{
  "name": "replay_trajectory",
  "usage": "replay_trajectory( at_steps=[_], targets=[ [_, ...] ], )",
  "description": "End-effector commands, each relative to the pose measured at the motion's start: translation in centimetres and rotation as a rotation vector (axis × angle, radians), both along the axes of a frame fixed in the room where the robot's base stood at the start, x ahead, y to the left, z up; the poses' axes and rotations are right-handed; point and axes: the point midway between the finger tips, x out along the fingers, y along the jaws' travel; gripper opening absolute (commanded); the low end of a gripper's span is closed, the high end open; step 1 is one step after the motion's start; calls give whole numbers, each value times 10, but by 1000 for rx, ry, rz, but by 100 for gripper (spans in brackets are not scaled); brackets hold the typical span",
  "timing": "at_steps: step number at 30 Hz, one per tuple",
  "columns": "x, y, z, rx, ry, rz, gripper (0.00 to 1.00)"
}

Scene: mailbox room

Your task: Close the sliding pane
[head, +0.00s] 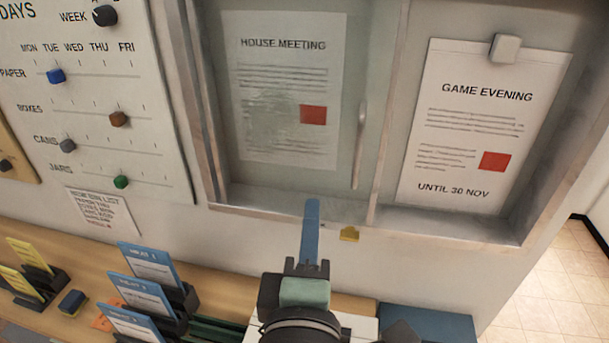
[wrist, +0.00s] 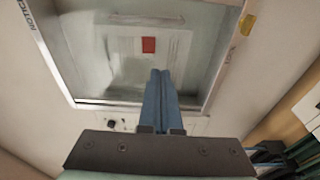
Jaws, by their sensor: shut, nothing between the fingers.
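The sliding pane (head: 345,60) is a clear greenish sheet in a grey-framed notice case (head: 290,207). It covers the left half, over the "House meeting" notice (head: 285,130). Its upright pale handle (head: 360,145) is near its right edge. The right half is uncovered, with the "Game evening" notice (head: 480,125) bare. My gripper (head: 312,203) has blue fingers pressed together and empty. In the head view its tips overlap the case's lower frame, below and left of the handle. In the wrist view the fingers (wrist: 163,75) point towards the glazed area; contact cannot be told.
A yellow tab (head: 349,234) is under the case. A slider board (head: 85,95) hangs at left. Open tiled floor (head: 560,285) lies at right.

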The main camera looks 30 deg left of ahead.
Motion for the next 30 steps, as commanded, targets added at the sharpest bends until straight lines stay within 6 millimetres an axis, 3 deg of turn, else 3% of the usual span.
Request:
replay_trajectory(
  at_steps=[5, 11, 25, 30],
  targets=[
    [2, 5, -8, -40, -1, 10, 0],
    [17, 11, -9, -39, -4, 9, 0],
    [92, 44, -2, -38, 1, 8, 0],
    [92, 17, -4, -35, 2, 3, 0]
  ],
)
